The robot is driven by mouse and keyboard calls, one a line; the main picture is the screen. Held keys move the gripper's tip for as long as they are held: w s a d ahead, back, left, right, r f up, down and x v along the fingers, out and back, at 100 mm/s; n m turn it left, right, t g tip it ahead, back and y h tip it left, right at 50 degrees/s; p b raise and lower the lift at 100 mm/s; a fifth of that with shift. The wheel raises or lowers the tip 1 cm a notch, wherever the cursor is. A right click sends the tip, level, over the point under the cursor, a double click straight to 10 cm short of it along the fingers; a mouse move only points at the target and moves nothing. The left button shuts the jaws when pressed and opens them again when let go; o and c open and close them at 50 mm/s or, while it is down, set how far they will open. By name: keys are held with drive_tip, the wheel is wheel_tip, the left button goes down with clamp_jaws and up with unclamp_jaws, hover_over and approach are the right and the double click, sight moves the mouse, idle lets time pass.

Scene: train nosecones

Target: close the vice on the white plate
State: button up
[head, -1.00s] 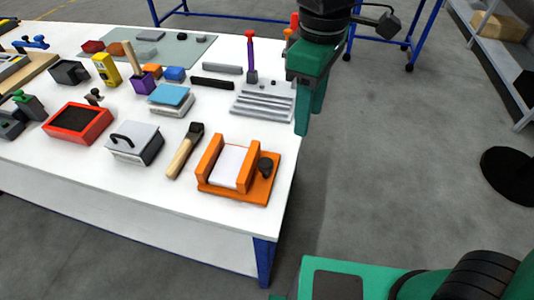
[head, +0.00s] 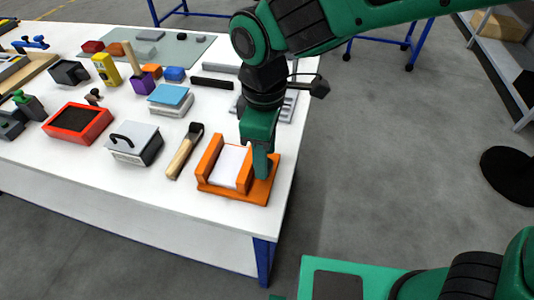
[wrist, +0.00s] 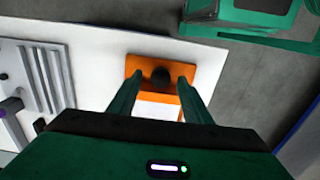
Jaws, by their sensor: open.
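The orange vice (head: 226,188) stands near the front right corner of the white table. The white plate (head: 231,164) lies between its two orange jaws. In the wrist view the vice (wrist: 138,64) shows with its black knob (wrist: 161,76) between my fingertips, and part of the white plate (wrist: 158,110) shows behind it. My gripper (head: 262,172) is open, fingers pointing down over the knob side of the vice, and it hides the knob in the head view. In the wrist view my gripper's fingers (wrist: 161,82) are apart, one on each side of the knob. Contact cannot be told.
A wooden-handled tool (head: 185,152) and a grey box with a handle (head: 134,143) lie left of the vice. A grey slotted block (wrist: 48,75) is behind. The table's right edge is close to the vice, with open floor beyond.

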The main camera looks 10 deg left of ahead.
drive_tip(key=shift+f, duration=0.65)
drive_tip(key=c, duration=1.1)
drive_tip(key=shift+o, duration=0.2)
drive_tip(key=shift+w+m, duration=0.1)
drive_tip(key=shift+m, duration=1.4)
drive_tip(key=o, duration=1.1)
drive_tip(key=shift+c, duration=0.2)
wheel_tip(320, 180, up, 11)
